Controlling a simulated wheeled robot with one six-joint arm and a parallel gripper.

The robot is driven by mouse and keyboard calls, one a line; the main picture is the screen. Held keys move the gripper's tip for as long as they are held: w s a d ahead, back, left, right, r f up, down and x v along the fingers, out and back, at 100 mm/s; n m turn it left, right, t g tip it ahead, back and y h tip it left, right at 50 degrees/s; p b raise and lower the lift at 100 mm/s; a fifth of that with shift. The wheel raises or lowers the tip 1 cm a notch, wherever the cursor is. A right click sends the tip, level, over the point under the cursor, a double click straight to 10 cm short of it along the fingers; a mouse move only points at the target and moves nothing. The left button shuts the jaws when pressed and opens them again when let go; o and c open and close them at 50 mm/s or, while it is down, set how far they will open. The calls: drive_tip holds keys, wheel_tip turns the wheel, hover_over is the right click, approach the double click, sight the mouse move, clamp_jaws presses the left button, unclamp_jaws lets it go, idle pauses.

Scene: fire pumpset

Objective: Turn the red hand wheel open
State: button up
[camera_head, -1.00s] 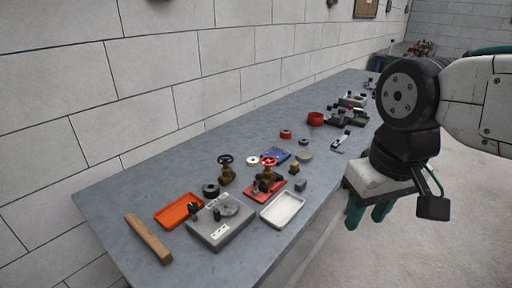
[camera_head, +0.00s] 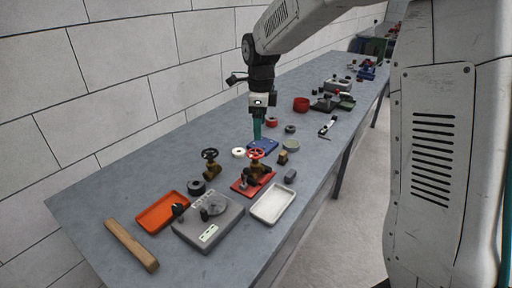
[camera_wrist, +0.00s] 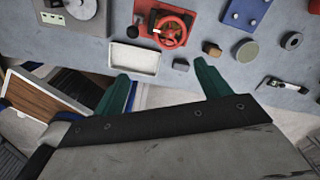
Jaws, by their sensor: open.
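The red hand wheel (camera_head: 256,154) tops a brass valve on a red base plate (camera_head: 239,186) on the bench. In the wrist view the red hand wheel (camera_wrist: 171,32) is near the top middle, beyond the fingertips. My gripper (camera_head: 257,130) points down above the bench, near the blue plate behind the wheel. In the wrist view my gripper (camera_wrist: 163,72) has its green fingers spread wide with nothing between them. A second valve with a black hand wheel (camera_head: 210,154) stands to the left of the red one.
A white tray (camera_head: 257,215) lies in front of the red base plate. A grey device (camera_head: 193,237), an orange tray (camera_head: 148,222) and a wooden bar (camera_head: 131,244) lie left. A blue plate (camera_head: 269,145) lies behind. Small round parts lie around, and more items stand at the far end.

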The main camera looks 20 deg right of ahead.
sight(255, 152)
drive_tip(key=w+f+m, duration=0.2)
drive_tip(key=w+f, duration=0.1)
drive_tip(key=shift+a+f, duration=0.1)
drive_tip(key=shift+a, duration=0.1)
wheel_tip(255, 152, down, 7)
drive_tip(key=shift+f, duration=0.1)
drive_tip(key=c, duration=1)
